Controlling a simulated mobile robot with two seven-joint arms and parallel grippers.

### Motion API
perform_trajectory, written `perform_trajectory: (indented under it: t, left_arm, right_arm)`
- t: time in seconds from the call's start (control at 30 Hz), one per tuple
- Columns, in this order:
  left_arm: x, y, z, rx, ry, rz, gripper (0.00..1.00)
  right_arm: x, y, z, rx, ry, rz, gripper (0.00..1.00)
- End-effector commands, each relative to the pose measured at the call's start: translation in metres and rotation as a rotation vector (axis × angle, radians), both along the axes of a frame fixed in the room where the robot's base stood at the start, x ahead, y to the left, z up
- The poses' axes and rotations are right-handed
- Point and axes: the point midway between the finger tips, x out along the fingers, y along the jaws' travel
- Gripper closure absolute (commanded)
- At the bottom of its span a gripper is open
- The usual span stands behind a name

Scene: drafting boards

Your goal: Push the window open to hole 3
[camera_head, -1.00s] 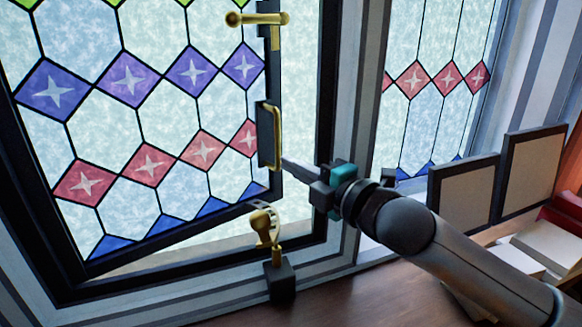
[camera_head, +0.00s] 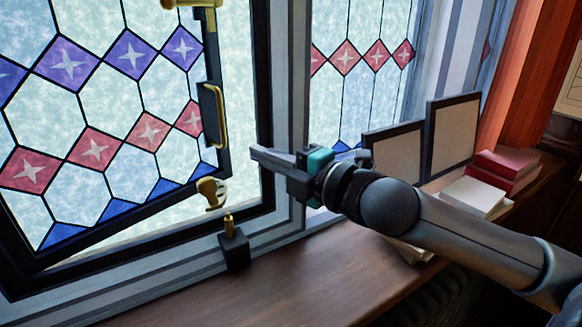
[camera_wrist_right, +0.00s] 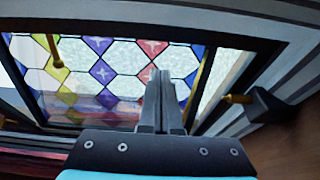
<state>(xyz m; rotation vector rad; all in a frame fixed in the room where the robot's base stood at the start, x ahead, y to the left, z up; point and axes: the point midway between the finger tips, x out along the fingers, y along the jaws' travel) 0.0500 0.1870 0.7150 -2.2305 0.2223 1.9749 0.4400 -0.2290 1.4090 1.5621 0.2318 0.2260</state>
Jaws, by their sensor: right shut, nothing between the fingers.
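The stained-glass window sash (camera_head: 120,110) stands ajar in its dark frame, with a gap at its right and lower edges. A brass handle (camera_head: 220,115) is on its right edge. The brass stay (camera_head: 212,193) is at its lower right corner; its holes cannot be made out. A brass pin (camera_head: 229,222) stands on a black block (camera_head: 235,252) on the sill, and the stay looks apart from it. My right gripper (camera_head: 256,152) is shut and empty, right of the handle, apart from the sash. Its fingers show in the wrist view (camera_wrist_right: 162,85). My left gripper is not in view.
A brass latch (camera_head: 192,4) is higher on the sash. Two dark-framed panels (camera_head: 450,135) and several books (camera_head: 478,190) stand on the wooden sill at right, near my right arm.

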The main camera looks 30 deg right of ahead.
Motion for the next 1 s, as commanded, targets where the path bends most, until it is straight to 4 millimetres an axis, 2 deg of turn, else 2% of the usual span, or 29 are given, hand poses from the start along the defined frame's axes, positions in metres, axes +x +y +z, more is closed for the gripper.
perform_trajectory:
  t: [0.47, 1.0]
  left_arm:
    - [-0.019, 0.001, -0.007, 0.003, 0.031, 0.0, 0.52]
    - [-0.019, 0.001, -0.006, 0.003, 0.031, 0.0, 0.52]
  right_arm:
    - [-0.027, -0.014, -0.001, 0.003, 0.003, 0.0, 1.0]
    - [-0.044, -0.023, 0.0, 0.0, -0.001, 0.0, 1.0]
